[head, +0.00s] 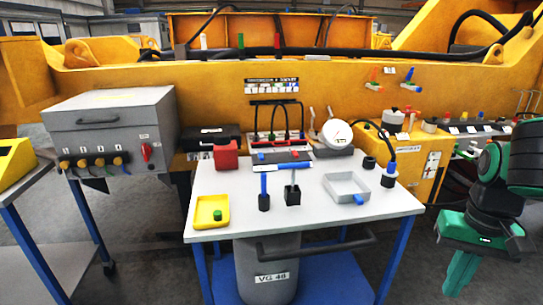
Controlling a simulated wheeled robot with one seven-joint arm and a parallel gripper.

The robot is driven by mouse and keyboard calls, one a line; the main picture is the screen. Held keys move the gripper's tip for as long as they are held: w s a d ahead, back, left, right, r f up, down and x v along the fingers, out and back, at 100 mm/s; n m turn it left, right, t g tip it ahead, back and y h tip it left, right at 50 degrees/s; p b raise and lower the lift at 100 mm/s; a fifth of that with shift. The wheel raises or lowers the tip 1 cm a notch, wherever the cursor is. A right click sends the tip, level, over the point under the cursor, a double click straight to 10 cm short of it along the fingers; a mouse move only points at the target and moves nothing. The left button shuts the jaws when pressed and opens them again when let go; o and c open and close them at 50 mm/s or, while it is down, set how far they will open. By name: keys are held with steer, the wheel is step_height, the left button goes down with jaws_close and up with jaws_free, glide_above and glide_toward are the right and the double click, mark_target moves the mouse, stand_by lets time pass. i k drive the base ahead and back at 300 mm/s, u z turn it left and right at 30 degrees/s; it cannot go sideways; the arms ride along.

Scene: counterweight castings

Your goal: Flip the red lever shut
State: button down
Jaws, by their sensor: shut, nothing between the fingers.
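Another red upright piece (277,42) stands on the casting's top edge, near a green one (240,41) and a white one (203,41). I cannot tell for certain which red piece is the lever. My gripper (458,285) is at the lower right, pointing down, shut and empty, well away from all of these.
A white-topped table (300,212) with a yellow tray (201,224), grey tray (340,196) and red block (225,154) fills the middle. A grey box (115,125) with a red knob stands left. A shelf of parts (470,128) lies behind my arm. Floor beside the gripper is clear.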

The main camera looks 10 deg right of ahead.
mark_target(293, 153)
steer(key=i, duration=1)
